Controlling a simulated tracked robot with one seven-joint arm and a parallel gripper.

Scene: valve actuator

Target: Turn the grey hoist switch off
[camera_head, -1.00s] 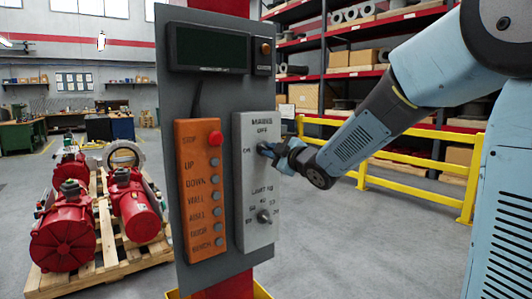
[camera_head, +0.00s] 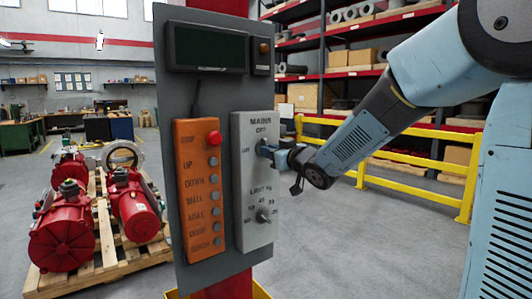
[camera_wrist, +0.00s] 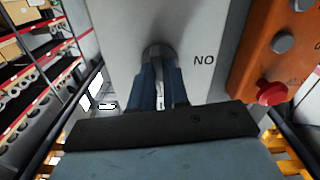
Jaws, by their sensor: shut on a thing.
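The grey control box (camera_head: 242,205) hangs on the right half of the upright panel, marked MAINS and OFF at its top and ON to the left of the upper knob. The grey hoist switch (camera_wrist: 158,49) is this upper round knob, mostly hidden by my gripper (camera_head: 268,152) in the head view. In the wrist view, my gripper's two blue fingers (camera_wrist: 160,78) are closed around the knob, one on each side. The wrist view is upside down, so ON reads as NO there. I cannot make out which mark the knob points to.
A lower LIMIT KG knob (camera_head: 263,215) sits on the same box. An orange button box (camera_head: 198,190) with a red STOP button (camera_head: 215,138) hangs left of it. Red machines (camera_head: 65,225) stand on a pallet at left. A yellow rail (camera_head: 420,175) stands behind my arm.

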